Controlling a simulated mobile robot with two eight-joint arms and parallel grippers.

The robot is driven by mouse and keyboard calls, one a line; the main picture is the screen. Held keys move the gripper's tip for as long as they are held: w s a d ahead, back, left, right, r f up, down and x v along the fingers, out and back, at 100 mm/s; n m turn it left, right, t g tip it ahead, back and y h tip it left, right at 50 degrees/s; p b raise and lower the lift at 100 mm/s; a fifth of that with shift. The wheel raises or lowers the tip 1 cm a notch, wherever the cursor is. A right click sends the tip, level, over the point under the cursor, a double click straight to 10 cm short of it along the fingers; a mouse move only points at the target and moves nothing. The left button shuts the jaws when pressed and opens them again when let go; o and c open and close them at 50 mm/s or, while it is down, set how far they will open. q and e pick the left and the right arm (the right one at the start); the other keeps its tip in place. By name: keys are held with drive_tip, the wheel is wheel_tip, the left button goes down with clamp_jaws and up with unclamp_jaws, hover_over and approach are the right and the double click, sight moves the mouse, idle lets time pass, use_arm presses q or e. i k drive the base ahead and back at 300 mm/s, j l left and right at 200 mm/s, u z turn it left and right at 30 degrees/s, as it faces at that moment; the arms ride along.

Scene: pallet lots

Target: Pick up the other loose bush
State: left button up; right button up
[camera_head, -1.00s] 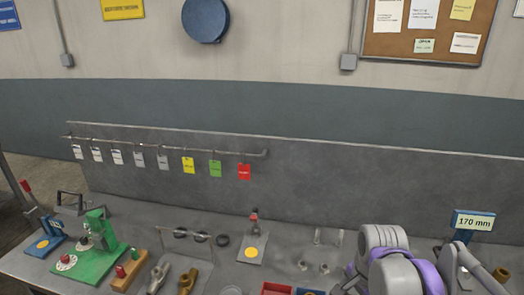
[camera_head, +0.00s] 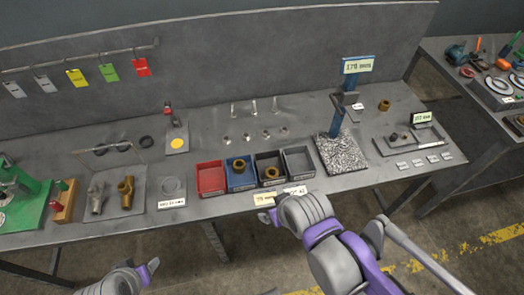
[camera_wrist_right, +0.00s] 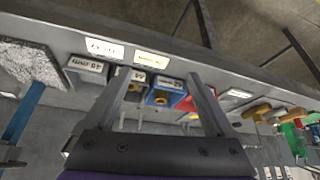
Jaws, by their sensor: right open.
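A loose brass-coloured bush (camera_head: 384,104) stands on the bench at the right, beside the blue post stand. Another bush (camera_head: 239,165) is in the blue bin (camera_head: 243,186), and a third (camera_head: 271,172) is in the black bin (camera_head: 270,185). The blue bin's bush also shows in the right wrist view (camera_wrist_right: 160,97). My right gripper (camera_wrist_right: 158,103) is open and empty, its fingers framing the bins from above; its tips are hard to make out in the head view. My left gripper (camera_head: 149,272) is low at the front left, off the bench; its jaw opening is unclear.
A red bin (camera_head: 211,192) and grey bin (camera_head: 299,173) flank the others. A blue stand (camera_head: 336,118) with a sign rises from a speckled plate (camera_head: 342,152), left of the loose bush. A gauge tray (camera_head: 412,141) lies in front of that bush.

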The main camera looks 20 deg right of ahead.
sight(384, 106)
drive_tip(key=k+z, duration=0.1)
drive_tip(key=z, duration=1.85)
drive_tip(key=i+l, duration=0.35)
drive_tip(key=i+l+z, duration=0.1)
drive_tip(key=i+l, duration=0.25)
drive_tip(key=i, duration=0.2)
drive_tip(key=i+l, duration=0.3)
drive_tip(key=i, duration=0.2)
drive_tip(key=i+l+z, duration=0.1)
drive_tip(key=i+l, duration=0.2)
drive_tip(key=i, duration=0.15)
